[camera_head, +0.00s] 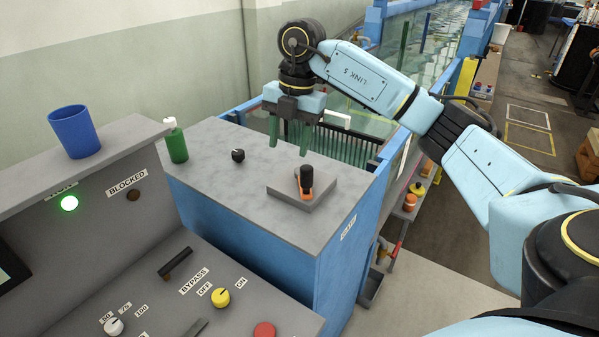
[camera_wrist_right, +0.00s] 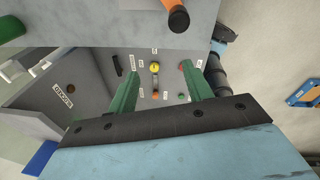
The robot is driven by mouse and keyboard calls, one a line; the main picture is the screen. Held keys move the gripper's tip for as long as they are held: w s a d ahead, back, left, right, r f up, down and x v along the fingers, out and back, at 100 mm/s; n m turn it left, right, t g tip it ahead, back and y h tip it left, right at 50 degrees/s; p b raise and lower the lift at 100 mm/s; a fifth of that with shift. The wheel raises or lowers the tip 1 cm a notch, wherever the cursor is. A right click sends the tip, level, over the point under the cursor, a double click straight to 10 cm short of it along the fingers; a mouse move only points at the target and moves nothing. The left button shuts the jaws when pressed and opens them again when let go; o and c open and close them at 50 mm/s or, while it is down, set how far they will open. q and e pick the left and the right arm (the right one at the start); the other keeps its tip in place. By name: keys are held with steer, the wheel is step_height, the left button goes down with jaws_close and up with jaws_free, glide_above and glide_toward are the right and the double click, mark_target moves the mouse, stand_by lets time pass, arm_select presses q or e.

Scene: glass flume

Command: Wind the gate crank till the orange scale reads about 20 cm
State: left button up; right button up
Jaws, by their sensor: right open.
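The gate crank (camera_head: 306,176) is an orange arm with an upright black handle. It sits on a raised grey plate (camera_head: 319,197) on top of the blue-sided cabinet (camera_head: 270,225). A dark handle with an orange end (camera_wrist_right: 178,18), apparently the crank's, shows at the top edge of the right wrist view. My right gripper (camera_head: 289,148) hangs with green fingers pointing down, open and empty. It appears above and behind the crank, apart from it. Its fingers also show in the right wrist view (camera_wrist_right: 160,75). I cannot make out an orange scale. My left gripper is out of view.
A small black knob (camera_head: 238,155) and a green bottle (camera_head: 176,142) stand on the cabinet top. A blue cup (camera_head: 74,131) stands on the console ledge. The glass flume (camera_head: 410,45) runs behind.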

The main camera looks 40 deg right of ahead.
mark_target(307, 168)
steer(key=shift+m+g+h, duration=0.3)
steer(key=shift+m+h, duration=0.4)
steer(key=shift+m, duration=0.1)
steer(key=d, duration=0.2)
steer(key=d+r, duration=0.1)
steer(key=d, duration=0.1)
steer(key=shift+s+d+r, duration=0.1)
steer(key=shift+s, duration=0.3)
step_height(307, 168, down, 13)
steer(key=shift+r+p, duration=0.15)
steer(key=shift+p, duration=0.3)
jaws_close()
